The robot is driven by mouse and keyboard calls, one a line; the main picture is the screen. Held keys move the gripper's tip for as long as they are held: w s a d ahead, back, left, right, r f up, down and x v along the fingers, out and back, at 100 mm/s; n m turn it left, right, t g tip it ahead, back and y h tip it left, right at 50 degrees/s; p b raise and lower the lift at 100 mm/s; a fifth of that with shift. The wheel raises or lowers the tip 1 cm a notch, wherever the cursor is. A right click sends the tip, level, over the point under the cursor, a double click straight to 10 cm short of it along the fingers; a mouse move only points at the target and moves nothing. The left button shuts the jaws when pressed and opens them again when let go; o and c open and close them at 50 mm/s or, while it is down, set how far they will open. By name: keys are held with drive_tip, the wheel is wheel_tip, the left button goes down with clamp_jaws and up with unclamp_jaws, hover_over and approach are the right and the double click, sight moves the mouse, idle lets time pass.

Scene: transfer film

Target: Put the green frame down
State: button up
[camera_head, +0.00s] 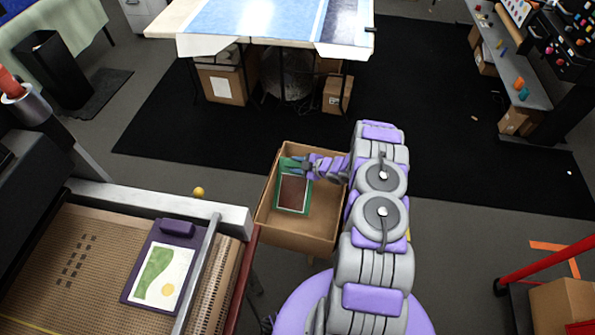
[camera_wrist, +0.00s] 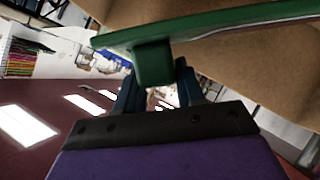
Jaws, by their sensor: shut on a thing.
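The green frame (camera_head: 279,194) has a dark reddish-brown panel inside its green border. In the head view it is within the outline of an open cardboard box (camera_head: 290,238); I cannot tell whether it touches the bottom. My gripper (camera_head: 306,165) is at the frame's upper edge. In the wrist view, my gripper (camera_wrist: 160,85) is shut on a green block under the green frame (camera_wrist: 215,28), which spans the top of the picture. The brown cardboard (camera_wrist: 275,55) shows behind it. The fingertips are partly hidden by the green block.
A perforated conveyor-like bed (camera_head: 70,250) with a purple-framed picture (camera_head: 160,270) lies at the left. A small yellow ball (camera_head: 198,192) is beside it. A table with blue sheets (camera_head: 255,20) stands at the back. Red bars (camera_head: 545,262) are at the right.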

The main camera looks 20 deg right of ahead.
sight(292, 186)
wheel_tip(292, 186, down, 4)
drive_tip(key=shift+a+r+b, duration=0.1)
drive_tip(key=shift+r+b, duration=0.1)
drive_tip(key=shift+b, duration=0.25)
drive_tip(key=o, duration=1.1)
